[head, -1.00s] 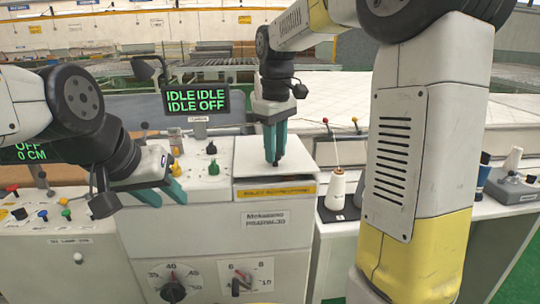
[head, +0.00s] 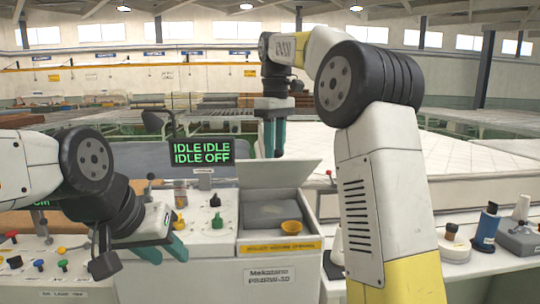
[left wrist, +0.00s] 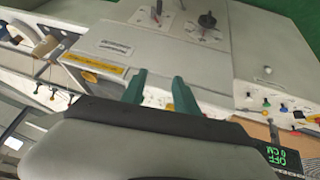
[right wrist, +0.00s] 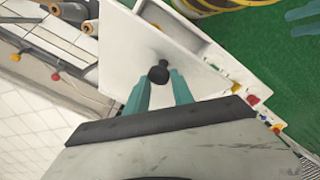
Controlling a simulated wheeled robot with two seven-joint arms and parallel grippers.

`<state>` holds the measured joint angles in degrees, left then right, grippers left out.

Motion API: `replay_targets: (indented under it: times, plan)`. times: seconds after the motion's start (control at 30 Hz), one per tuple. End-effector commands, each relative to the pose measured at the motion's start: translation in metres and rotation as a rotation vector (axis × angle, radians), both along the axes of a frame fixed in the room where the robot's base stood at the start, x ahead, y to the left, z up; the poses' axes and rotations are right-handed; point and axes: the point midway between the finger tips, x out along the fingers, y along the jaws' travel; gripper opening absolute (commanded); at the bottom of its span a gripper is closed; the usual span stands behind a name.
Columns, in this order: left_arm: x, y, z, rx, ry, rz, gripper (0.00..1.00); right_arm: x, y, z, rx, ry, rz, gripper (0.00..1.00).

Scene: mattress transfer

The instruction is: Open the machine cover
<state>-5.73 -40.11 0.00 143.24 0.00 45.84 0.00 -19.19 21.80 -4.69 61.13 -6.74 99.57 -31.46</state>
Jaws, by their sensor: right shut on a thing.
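The machine (head: 270,273) stands in the middle of the head view. Its pale cover (head: 275,174) is raised and tilted up at the back, baring a grey compartment (head: 262,215) with a yellow cup-like part (head: 291,227). My right gripper (head: 273,140) is above and behind the cover. In the right wrist view its fingers (right wrist: 160,88) are shut on the cover's black knob (right wrist: 158,73). My left gripper (head: 165,248) is at the machine's left side, with no object in it. Its fingers (left wrist: 158,90) stand apart in the left wrist view.
A green-lettered display (head: 203,152) stands behind the machine's knobs. A button panel (head: 50,265) is at the left. The right-hand table holds a blue bottle (head: 486,227) and a grey device (head: 520,240). A white quilted mattress surface (head: 465,160) extends behind.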

Motion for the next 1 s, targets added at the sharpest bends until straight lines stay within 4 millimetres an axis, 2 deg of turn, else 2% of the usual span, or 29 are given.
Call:
replay_targets:
  times: [0.03,0.43,0.6,0.77,0.9,1.0]
  plan:
    - [0.0,0.0,0.0,0.0,0.0,0.0,0.36,0.007,-0.009,-0.004,-0.015,-0.008,-0.017,0.0]
    - [0.0,0.0,0.0,0.0,0.0,0.0,0.34,0.008,-0.009,-0.004,-0.016,-0.004,-0.016,0.0]
    - [0.0,-0.002,-0.004,-0.042,0.051,0.037,0.01,0.008,-0.009,-0.004,-0.016,-0.004,-0.016,0.0]
    - [-0.002,-0.015,-0.018,-0.214,0.267,0.194,0.0,0.007,-0.009,-0.004,-0.016,-0.004,-0.016,0.0]
    - [-0.001,-0.037,-0.026,-0.436,0.561,0.411,0.0,0.007,-0.009,-0.004,-0.017,-0.003,-0.016,0.0]
    - [0.005,-0.053,-0.024,-0.592,0.78,0.568,0.0,0.007,-0.009,-0.005,-0.016,-0.002,-0.016,0.0]
